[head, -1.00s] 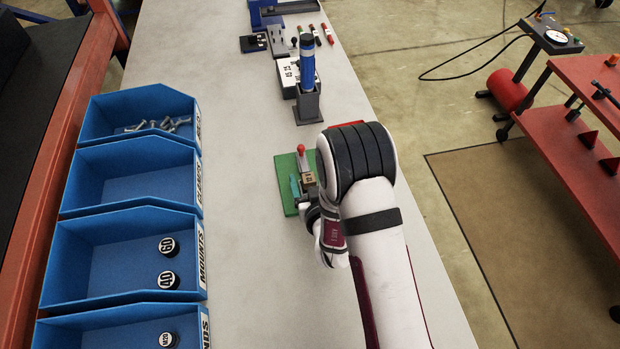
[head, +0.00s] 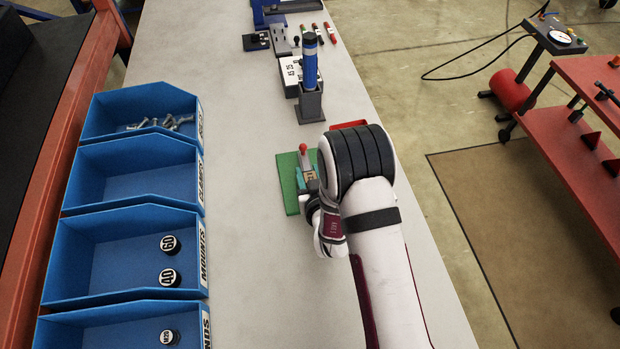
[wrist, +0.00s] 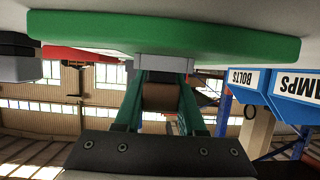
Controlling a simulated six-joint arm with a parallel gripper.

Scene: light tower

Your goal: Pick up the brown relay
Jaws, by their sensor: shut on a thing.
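The brown relay (wrist: 160,97) is a small brown block between the two green fingers of my gripper (wrist: 161,95) in the wrist view. The fingers are shut on it from both sides. A grey block (wrist: 161,68) lies between the relay and the green board (wrist: 230,40); I cannot tell whether the relay is still seated in it. In the head view the relay (head: 311,175) shows as a small tan top over the green board (head: 288,182), with my gripper (head: 311,180) around it. My wrist hides part of the board.
A red-tipped lever (head: 303,150) stands on the board close to my gripper. A blue cylinder in a dark holder (head: 310,105) stands farther back. Blue bins (head: 130,250) line the left side. The bench (head: 240,240) between bins and board is clear.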

